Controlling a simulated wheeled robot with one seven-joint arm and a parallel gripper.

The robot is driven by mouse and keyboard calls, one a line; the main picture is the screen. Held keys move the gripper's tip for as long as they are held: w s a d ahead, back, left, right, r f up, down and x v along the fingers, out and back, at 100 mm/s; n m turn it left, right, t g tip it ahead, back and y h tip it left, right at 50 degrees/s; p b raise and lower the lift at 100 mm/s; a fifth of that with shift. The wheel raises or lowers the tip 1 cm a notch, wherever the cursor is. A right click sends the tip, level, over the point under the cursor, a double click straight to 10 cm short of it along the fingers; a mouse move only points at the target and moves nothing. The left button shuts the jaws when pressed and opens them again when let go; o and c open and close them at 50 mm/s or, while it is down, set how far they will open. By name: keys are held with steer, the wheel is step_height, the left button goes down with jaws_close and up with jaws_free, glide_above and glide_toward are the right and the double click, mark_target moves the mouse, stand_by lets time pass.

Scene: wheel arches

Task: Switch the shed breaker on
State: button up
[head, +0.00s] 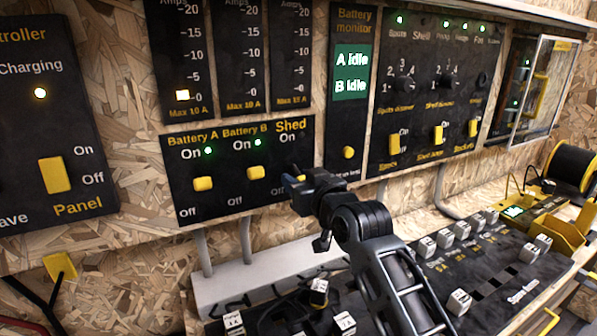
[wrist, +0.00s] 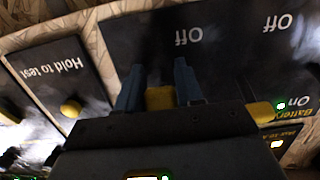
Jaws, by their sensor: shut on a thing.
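The breaker panel (head: 240,199) has Battery A, Battery B and Shed columns, each with a yellow lever. My gripper (head: 296,182) is at the Shed column and hides most of it in the head view. A small bit of the yellow Shed lever (head: 301,178) shows by the fingertips. In the wrist view, which is upside down, the two fingers (wrist: 159,92) stand on either side of the Shed lever (wrist: 160,98), shut on it. The "Off" label shows beyond it.
The Battery A lever (head: 203,184) and Battery B lever (head: 256,172) sit close to the left, with green lamps lit above them. The Battery monitor (head: 344,110) reads idle, with a yellow button (head: 348,152) below. A black desk panel (head: 482,262) with white blocks lies below right.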

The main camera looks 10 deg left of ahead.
mark_target(299, 172)
steer(key=r+g+p, duration=0.1)
steer(key=p, duration=0.1)
steer(key=h+p, duration=0.1)
steer(key=p, duration=0.2)
steer(key=shift+s+d+r+g, duration=0.1)
steer(key=shift+s+r+g, duration=0.05)
steer(key=shift+r+g, duration=0.25)
steer(key=g+h+p, duration=0.1)
steer(key=p, duration=0.1)
steer(key=g+p, duration=0.1)
steer(key=p, duration=0.2)
steer(key=shift+s+r+h, duration=0.1)
steer(key=shift+r+h, duration=0.2)
steer(key=shift+h, duration=0.1)
steer(key=shift+g+h+p, duration=0.4)
steer(key=shift+g+p, duration=0.4)
steer(key=shift+g, duration=0.1)
steer(key=shift+r+g+h, duration=0.2)
steer(key=shift+g+h, duration=0.4)
steer(key=shift+g, duration=0.2)
steer(key=o, duration=1)
steer(key=shift+c, duration=0.2)
steer(key=shift+d+r, duration=0.1)
steer(key=v, duration=0.7)
steer(key=shift+r+b, duration=0.3)
steer(key=shift+b, duration=0.05)
